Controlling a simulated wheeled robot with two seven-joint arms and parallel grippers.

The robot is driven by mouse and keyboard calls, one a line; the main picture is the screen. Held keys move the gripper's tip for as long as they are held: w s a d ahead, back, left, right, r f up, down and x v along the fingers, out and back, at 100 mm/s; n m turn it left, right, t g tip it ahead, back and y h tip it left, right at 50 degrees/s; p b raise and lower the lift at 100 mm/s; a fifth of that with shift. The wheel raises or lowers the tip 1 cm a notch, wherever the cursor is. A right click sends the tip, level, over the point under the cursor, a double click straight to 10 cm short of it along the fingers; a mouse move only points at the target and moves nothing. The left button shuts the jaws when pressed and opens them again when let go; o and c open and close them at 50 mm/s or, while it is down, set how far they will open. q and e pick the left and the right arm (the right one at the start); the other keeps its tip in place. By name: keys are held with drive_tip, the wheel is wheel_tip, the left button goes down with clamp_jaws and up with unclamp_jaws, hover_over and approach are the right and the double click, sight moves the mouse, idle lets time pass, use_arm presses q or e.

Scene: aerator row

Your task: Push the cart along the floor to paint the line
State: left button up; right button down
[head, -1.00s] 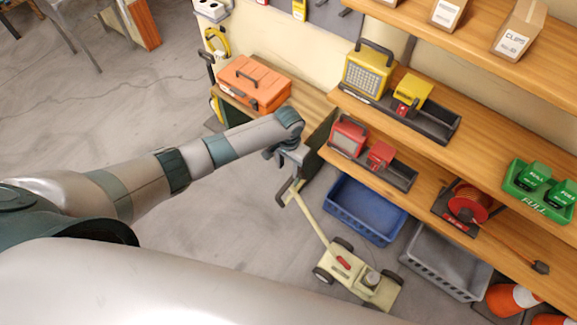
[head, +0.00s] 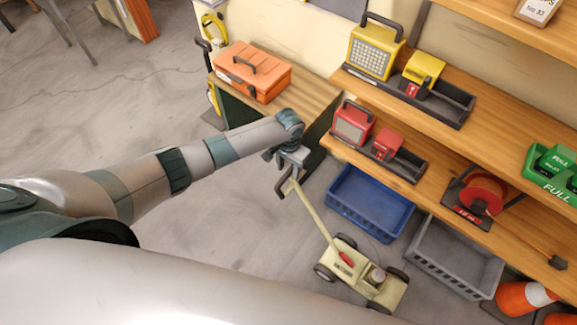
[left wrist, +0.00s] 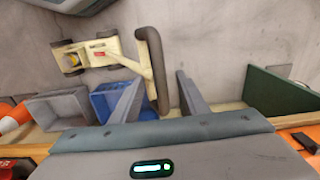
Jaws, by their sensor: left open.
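The cream line-painting cart (head: 362,272) stands on the grey floor in the head view, with dark wheels and a red part on its deck. Its long pole slants up to a dark handle bar (head: 281,187) under my left gripper (head: 285,172). In the left wrist view the cart (left wrist: 88,53) is at upper left, and the handle bar (left wrist: 152,65) runs between the two spread fingers of my left gripper (left wrist: 160,82). The gripper is open; whether a finger touches the bar I cannot tell. No painted line is visible. My right gripper is not in view.
A blue crate (head: 368,204) and a grey crate (head: 455,257) sit under the wooden shelves, close beside the cart. An orange toolbox (head: 252,72) rests on a low cabinet by the gripper. Open floor (head: 215,262) lies left of the cart.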

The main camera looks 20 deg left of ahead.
use_arm(q)
drive_tip(key=shift+f+b, duration=0.4)
drive_tip(key=shift+f, duration=0.6)
drive_tip(key=c, duration=0.9)
drive_tip(key=shift+a, duration=0.1)
drive_tip(key=shift+a, duration=0.1)
